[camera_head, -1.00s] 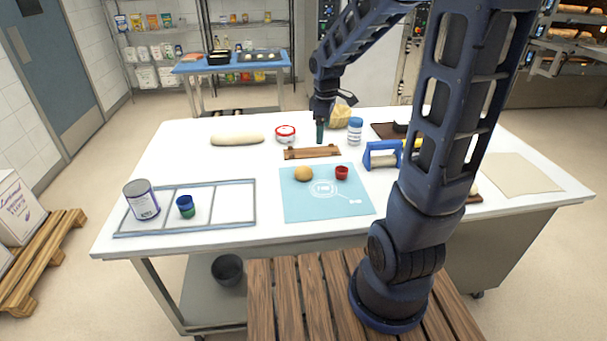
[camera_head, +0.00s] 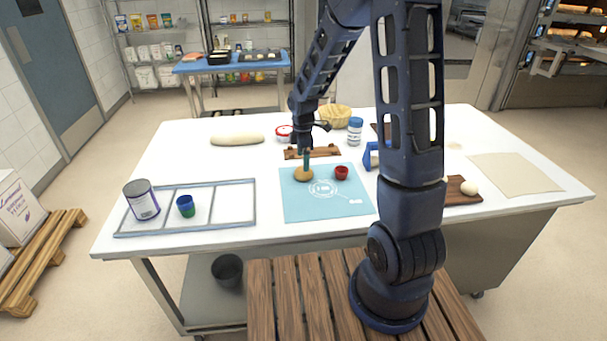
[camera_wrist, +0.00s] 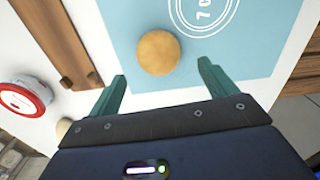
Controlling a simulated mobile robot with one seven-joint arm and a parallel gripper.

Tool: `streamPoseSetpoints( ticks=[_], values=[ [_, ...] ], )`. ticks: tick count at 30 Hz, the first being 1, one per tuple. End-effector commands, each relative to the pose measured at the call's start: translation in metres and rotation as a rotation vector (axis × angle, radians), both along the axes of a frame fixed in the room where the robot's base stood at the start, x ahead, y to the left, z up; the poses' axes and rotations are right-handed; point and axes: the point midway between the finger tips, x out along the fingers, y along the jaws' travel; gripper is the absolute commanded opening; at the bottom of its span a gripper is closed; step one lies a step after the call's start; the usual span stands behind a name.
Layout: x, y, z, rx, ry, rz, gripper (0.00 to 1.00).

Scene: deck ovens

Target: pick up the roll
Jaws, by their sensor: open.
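The roll (camera_head: 303,175) is round and golden brown. It lies on the light blue mat (camera_head: 298,208), near the mat's far left corner. My gripper (camera_head: 306,160) is just above and behind the roll in the head view, its green fingers pointing down and covering part of it. In the wrist view the roll (camera_wrist: 158,53) lies beyond the fingertips, roughly in line with the space between them. My gripper (camera_wrist: 161,84) is open and empty, and the fingers look apart from the roll.
A small red cup (camera_head: 341,172) stands on the mat right of the roll. A wooden piece (camera_head: 325,151) lies just behind the mat. A red-and-white tin (camera_head: 283,133) and a blue-lidded jar (camera_head: 355,131) stand farther back. A divided frame (camera_head: 228,207) lies to the left.

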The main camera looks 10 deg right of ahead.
Motion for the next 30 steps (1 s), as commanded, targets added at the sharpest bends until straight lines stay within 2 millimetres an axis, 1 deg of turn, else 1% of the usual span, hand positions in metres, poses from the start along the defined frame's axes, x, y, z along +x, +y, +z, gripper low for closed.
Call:
streamPoseSetpoints(
  ticks=[1, 8, 15, 18, 22, 28, 29, 30],
  values=[
    [0.000, 0.000, -0.004, 0.000, 0.001, 0.000, 0.84],
    [0.000, -0.001, -0.017, 0.000, 0.001, -0.002, 0.84],
    [0.002, -0.002, -0.047, 0.000, 0.002, -0.002, 0.84],
    [0.002, -0.002, -0.056, 0.000, 0.002, -0.002, 0.84],
    [0.003, -0.002, -0.061, 0.000, -0.001, -0.002, 0.84],
    [0.003, -0.002, -0.061, 0.000, -0.001, -0.003, 0.84],
    [0.003, -0.002, -0.061, 0.000, -0.001, -0.003, 0.80],
    [0.003, -0.002, -0.061, 0.000, -0.001, -0.003, 0.72]
  ],
)
